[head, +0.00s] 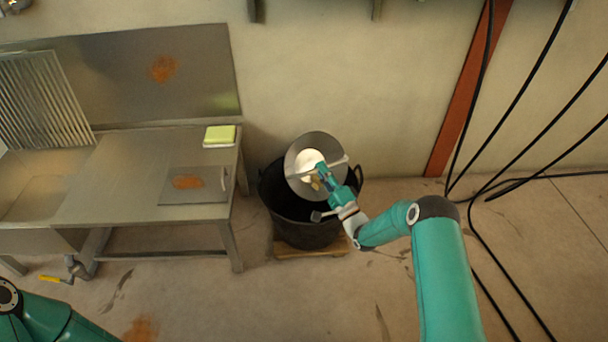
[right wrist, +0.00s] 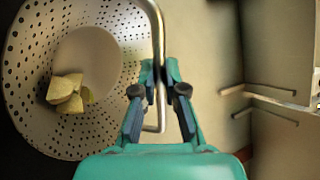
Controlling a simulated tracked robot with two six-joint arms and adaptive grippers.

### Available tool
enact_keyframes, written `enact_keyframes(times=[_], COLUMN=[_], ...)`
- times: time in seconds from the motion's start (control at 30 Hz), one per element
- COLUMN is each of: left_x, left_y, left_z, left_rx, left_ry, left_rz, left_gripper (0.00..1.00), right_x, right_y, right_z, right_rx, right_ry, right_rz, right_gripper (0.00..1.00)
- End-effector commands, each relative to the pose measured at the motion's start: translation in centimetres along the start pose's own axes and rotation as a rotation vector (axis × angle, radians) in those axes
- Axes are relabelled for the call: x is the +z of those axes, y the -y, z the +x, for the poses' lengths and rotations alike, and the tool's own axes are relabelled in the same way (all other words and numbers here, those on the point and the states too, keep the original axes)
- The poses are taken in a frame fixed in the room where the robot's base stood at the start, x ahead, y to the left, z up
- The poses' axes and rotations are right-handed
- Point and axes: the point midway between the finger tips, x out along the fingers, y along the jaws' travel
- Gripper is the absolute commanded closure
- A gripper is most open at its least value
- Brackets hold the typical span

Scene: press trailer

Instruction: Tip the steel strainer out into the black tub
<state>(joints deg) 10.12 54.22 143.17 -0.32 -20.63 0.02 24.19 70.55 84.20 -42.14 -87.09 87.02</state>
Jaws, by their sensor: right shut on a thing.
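The steel strainer (head: 300,184) is a round perforated bowl, held over the black tub (head: 303,232) in the head view. In the right wrist view the strainer (right wrist: 105,134) shows its holes and several pale yellow chunks (right wrist: 68,90) in its bowl. My right gripper (head: 325,172) is shut on the strainer's metal handle bar; the gripper also shows in the right wrist view (right wrist: 158,88). The strainer looks tilted. The tub's inside is dark and largely hidden by the strainer. My left gripper is out of view; only part of my left arm shows at the lower left.
The tub stands on a low wooden base (head: 310,252). A steel table (head: 125,185) to its left holds a yellow-green block (head: 219,134) and a rust-stained plate (head: 195,196). Black cables (head: 485,185) hang and lie at the right. The front floor is mostly free.

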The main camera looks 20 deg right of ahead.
Motion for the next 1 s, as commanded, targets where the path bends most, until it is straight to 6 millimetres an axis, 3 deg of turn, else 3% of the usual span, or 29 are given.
enact_keyframes(times=[0.17,0.5,0.77,1.0], left_x=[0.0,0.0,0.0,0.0], left_y=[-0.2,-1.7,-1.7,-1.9], left_z=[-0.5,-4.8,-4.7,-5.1], left_rx=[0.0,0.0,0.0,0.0], left_ry=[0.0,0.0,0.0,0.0], left_rz=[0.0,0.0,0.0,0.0], left_gripper=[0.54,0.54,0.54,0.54], right_x=[0.0,0.0,0.1,1.6], right_y=[0.6,4.8,4.9,6.8], right_z=[0.2,1.9,1.9,1.4], right_rx=[-0.003,-0.003,-0.003,-0.004], right_ry=[0.0,0.0,0.001,0.014], right_rz=[-0.001,-0.001,0.0,0.005], right_gripper=[1.0,1.0,1.0,1.0])
